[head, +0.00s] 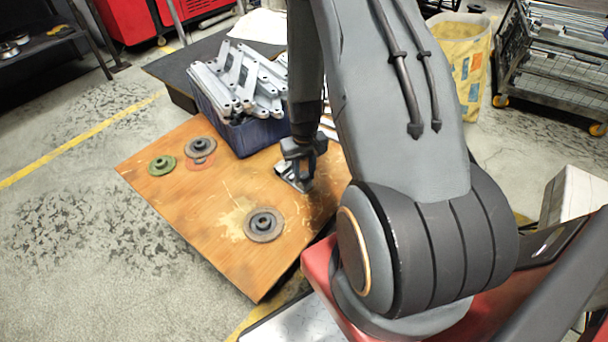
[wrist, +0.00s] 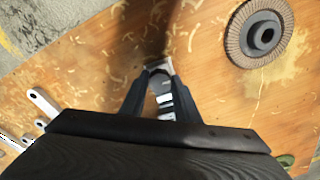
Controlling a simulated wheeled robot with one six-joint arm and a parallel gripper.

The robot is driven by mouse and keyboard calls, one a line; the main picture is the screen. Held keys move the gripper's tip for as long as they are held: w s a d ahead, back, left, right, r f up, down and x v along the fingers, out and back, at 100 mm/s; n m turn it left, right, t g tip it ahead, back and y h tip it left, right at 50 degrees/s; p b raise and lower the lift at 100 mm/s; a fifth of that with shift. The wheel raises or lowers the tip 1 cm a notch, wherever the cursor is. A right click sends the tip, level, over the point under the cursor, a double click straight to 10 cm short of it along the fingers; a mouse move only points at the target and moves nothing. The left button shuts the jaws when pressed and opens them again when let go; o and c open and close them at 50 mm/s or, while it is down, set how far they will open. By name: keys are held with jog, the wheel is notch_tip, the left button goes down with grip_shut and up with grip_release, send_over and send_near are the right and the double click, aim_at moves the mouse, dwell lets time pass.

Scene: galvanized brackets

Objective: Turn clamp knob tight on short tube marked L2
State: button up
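I cannot make out a clamp knob, a short tube or an L2 mark in either view. My gripper (head: 306,160) points down low over the right part of the wooden board. A small grey metal piece (head: 288,174) lies at its fingertips, partly hidden by the gripper. In the wrist view, the fingers of my gripper (wrist: 160,76) stand on either side of pale metal (wrist: 164,104), with a gap between them. Whether they touch or grip it is unclear.
The wooden board (head: 190,228) bears a dark blue crate (head: 247,138) heaped with galvanized brackets (head: 238,80). A grey disc (head: 264,224) lies near the front, with another grey disc (head: 200,148) and a green disc (head: 162,165) at left. The board's middle is mostly clear.

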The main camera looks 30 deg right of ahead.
dwell(0.3)
jog(key=m, duration=0.4)
jog(key=shift+m+p, duration=0.3)
jog(key=shift+p, duration=0.1)
jog(key=m, duration=0.5)
jog(key=shift+p, duration=0.3)
jog(key=m, duration=0.4)
jog(key=shift+m, duration=0.4)
jog(key=m, duration=0.3)
jog(key=shift+m+p, duration=0.35)
jog(key=shift+m, duration=0.05)
jog(key=o, duration=1)
jog(key=shift+c, duration=0.2)
